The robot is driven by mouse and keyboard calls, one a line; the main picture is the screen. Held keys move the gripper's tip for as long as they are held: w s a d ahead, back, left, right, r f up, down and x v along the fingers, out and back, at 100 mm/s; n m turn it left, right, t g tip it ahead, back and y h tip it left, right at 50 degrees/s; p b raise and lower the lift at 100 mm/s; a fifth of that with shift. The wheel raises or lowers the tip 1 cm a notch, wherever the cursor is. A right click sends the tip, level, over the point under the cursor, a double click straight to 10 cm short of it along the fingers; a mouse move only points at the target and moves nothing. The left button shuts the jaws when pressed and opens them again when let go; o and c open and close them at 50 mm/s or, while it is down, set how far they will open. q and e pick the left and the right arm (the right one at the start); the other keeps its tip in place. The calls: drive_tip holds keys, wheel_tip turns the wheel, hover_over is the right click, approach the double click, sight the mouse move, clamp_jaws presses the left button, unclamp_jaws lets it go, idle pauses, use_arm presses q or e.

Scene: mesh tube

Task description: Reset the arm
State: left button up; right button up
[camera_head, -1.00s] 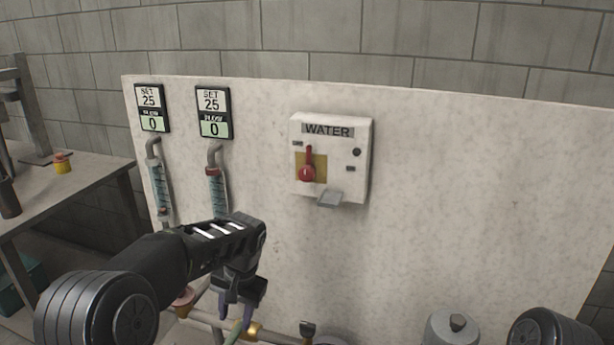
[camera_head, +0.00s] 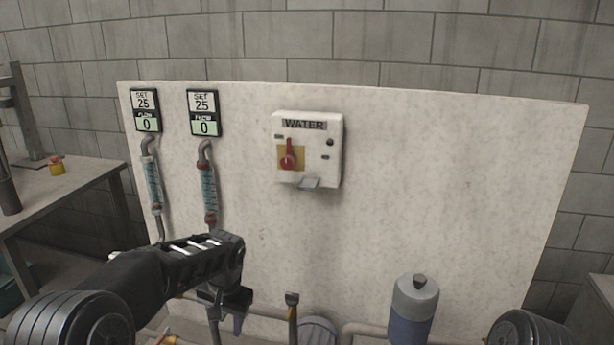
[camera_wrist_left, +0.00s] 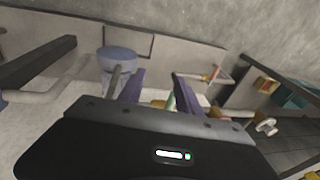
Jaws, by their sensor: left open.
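My left gripper (camera_head: 227,318) hangs in front of the lower left part of the pale panel (camera_head: 440,190) in the head view, pointing down. Its purple fingers also show in the left wrist view (camera_wrist_left: 156,92); they stand apart with no object seen held between them. My left arm comes in from the lower left. My right gripper is not in view; only a dark rounded part of my right arm (camera_head: 527,328) shows at the lower right edge.
A white WATER box (camera_head: 312,160) with a red handle (camera_head: 288,160) is on the panel. Two displays (camera_head: 204,113) read SET 25 and 0, above blue tubes (camera_head: 208,188). A grey-blue cylinder (camera_head: 413,305) stands at the lower right. A workbench (camera_head: 60,190) stands at left.

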use_arm(q)
drive_tip(key=s+d+f+t+h+p, duration=0.1)
drive_tip(key=s+d+f+h+p, duration=0.1)
drive_tip(key=s+d+f, duration=0.35)
drive_tip(key=s+d+f+t+h+p, duration=0.1)
drive_tip(key=s+d+f+h, duration=0.15)
drive_tip(key=d+f, duration=0.5)
drive_tip(key=s+a+f+n+g+p, duration=0.1)
drive_tip(key=s+f+n+p, duration=0.1)
drive_tip(key=s, duration=1)
drive_tip(key=s+f+n+g+h+p, duration=0.1)
drive_tip(key=s+f+p, duration=0.3)
drive_tip(key=s, duration=0.9)
drive_tip(key=shift+s+a+n+g, duration=0.15)
drive_tip(key=shift+a+n+g, duration=0.3)
drive_tip(key=shift+n, duration=0.35)
drive_tip(key=shift+o, duration=0.3)
drive_tip(key=shift+f, duration=0.1)
